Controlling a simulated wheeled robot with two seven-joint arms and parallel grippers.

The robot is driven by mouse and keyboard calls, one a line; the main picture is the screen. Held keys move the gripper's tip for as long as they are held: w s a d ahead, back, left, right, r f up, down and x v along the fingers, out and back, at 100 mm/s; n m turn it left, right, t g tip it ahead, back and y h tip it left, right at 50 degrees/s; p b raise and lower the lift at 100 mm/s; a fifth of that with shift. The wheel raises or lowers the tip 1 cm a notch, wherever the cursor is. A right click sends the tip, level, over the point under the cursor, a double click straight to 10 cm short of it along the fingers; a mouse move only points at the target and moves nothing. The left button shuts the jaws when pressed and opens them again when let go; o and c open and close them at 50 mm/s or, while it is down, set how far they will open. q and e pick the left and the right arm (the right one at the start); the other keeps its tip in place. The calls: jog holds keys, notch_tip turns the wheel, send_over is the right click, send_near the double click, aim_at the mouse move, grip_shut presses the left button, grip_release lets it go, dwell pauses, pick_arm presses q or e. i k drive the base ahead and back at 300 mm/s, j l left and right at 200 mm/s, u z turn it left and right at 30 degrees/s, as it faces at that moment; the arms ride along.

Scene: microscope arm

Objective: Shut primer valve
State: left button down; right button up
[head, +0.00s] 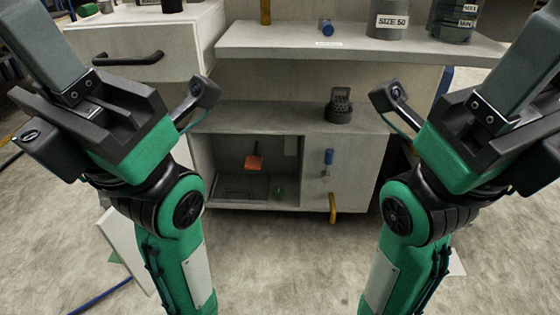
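I cannot tell for sure which part is the primer valve. A small blue handle (329,157) stands out on the right front panel of the pale cabinet (342,180), below the middle shelf. An orange-red piece (254,162) shows inside the open bay to its left. A yellow bent handle (333,207) is at the panel's lower edge. My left gripper (90,110) is raised at the left, and my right gripper (485,110) is raised at the right. Both are well apart from the cabinet. Their fingertips are not visible, so their opening cannot be read.
The upper shelf (300,42) holds a blue cylinder (326,26) and a grey container labelled SIZE 50 (388,20). A dark slotted holder (340,106) sits on the middle shelf. A drawer with a black handle (128,59) is at left. The floor between my arms is clear.

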aim_at(279, 190)
jog(key=i+l, duration=0.35)
jog(key=i, duration=0.15)
jog(key=i+l, duration=0.4)
jog(key=i+u, duration=0.05)
jog(key=i, duration=0.1)
